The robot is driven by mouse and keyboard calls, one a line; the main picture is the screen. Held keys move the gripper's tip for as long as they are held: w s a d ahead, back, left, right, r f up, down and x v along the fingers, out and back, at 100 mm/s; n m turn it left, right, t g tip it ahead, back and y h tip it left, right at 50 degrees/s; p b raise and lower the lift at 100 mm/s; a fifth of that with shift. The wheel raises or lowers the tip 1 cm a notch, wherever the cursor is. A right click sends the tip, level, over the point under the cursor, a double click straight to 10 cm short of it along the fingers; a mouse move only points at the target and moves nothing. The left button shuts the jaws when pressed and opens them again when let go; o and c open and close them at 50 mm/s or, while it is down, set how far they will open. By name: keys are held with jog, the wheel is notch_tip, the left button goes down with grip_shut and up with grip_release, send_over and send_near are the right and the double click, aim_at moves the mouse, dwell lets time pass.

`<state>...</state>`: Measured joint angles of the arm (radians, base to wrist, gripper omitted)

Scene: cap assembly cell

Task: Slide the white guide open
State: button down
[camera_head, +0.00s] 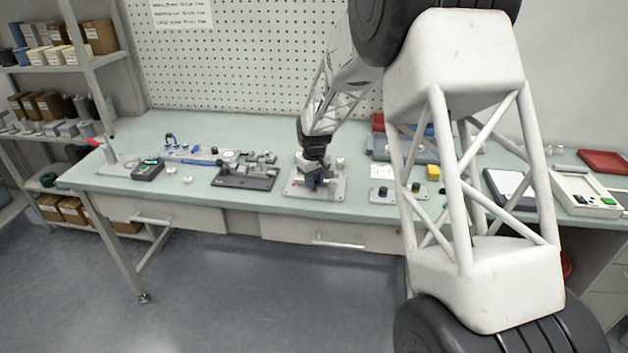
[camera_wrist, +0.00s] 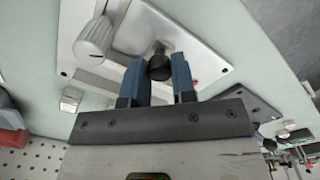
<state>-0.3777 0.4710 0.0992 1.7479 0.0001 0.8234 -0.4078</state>
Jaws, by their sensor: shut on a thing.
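My gripper (camera_head: 314,182) reaches down over a pale fixture plate (camera_head: 331,192) near the middle of the bench. In the wrist view its two blue fingers (camera_wrist: 157,72) are shut on a round black knob (camera_wrist: 159,62), one finger on each side. The plate (camera_wrist: 205,63) spreads out beyond the fingers in that view. The white guide cannot be told clearly from the other pale parts of the fixture, and my fingers hide part of it. A ribbed white knob (camera_wrist: 95,38) stands on the same plate, apart from the fingers.
A dark fixture (camera_head: 246,177) stands left of the plate. A small panel with dark knobs (camera_head: 384,194) and a yellow block (camera_head: 433,172) lie to the right. The pegboard (camera_head: 240,60) rises behind the bench. A strip of bench (camera_head: 285,206) in front of the plate is clear.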

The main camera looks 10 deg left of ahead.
jog(key=c, duration=0.9)
grip_release()
jog(key=shift+c, duration=0.2)
jog(key=shift+r, duration=0.1)
jog(key=shift+r, duration=3.8)
jog(key=shift+d, duration=0.1)
